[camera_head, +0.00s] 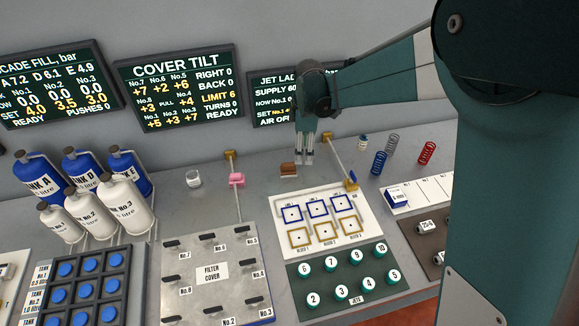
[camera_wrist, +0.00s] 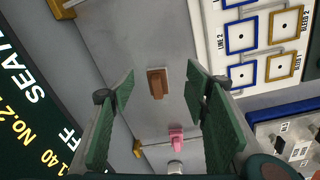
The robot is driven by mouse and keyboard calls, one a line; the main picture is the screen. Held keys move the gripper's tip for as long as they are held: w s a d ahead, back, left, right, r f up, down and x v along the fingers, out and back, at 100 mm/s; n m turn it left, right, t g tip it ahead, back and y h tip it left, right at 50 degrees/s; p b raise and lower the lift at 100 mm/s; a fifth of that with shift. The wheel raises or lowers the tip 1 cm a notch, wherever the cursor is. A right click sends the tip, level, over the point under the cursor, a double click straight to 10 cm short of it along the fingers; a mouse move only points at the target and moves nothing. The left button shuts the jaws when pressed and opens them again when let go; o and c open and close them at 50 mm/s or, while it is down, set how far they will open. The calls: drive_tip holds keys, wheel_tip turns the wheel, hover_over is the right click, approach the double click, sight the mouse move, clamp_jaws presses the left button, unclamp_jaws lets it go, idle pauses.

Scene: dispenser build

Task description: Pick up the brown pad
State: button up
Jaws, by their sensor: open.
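The brown pad (camera_head: 288,169) is a small block on the grey bench, behind the white board with blue and yellow squares. In the wrist view the brown pad (camera_wrist: 157,83) lies between and beyond my two green finger pads, with a clear gap on each side. My gripper (camera_head: 305,150) points down just behind and to the right of the pad in the head view. In the wrist view my gripper (camera_wrist: 160,95) is open and empty. I see no contact between the fingers and the pad.
A pink block (camera_head: 237,179) on a rod stands to the left of the pad; yellow brackets (camera_head: 351,182) sit nearby. The white board (camera_head: 368,240) lies in front. Blue (camera_head: 379,163) and red (camera_head: 426,153) springs stand to the right. Dark display screens (camera_head: 176,86) are behind.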

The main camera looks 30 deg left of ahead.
drive_tip(key=n, duration=0.2)
hover_over(288, 163)
wheel_tip(288, 163, down, 4)
drive_tip(key=shift+r+p, duration=0.15)
drive_tip(key=shift+p, duration=0.25)
drive_tip(key=shift+d, duration=0.1)
drive_tip(key=shift+f, duration=1.3)
drive_tip(key=shift+f, duration=0.1)
drive_tip(key=shift+s+f, duration=0.1)
drive_tip(key=shift+f, duration=2.4)
drive_tip(key=shift+c, duration=0.6)
drive_tip(key=c, duration=0.9)
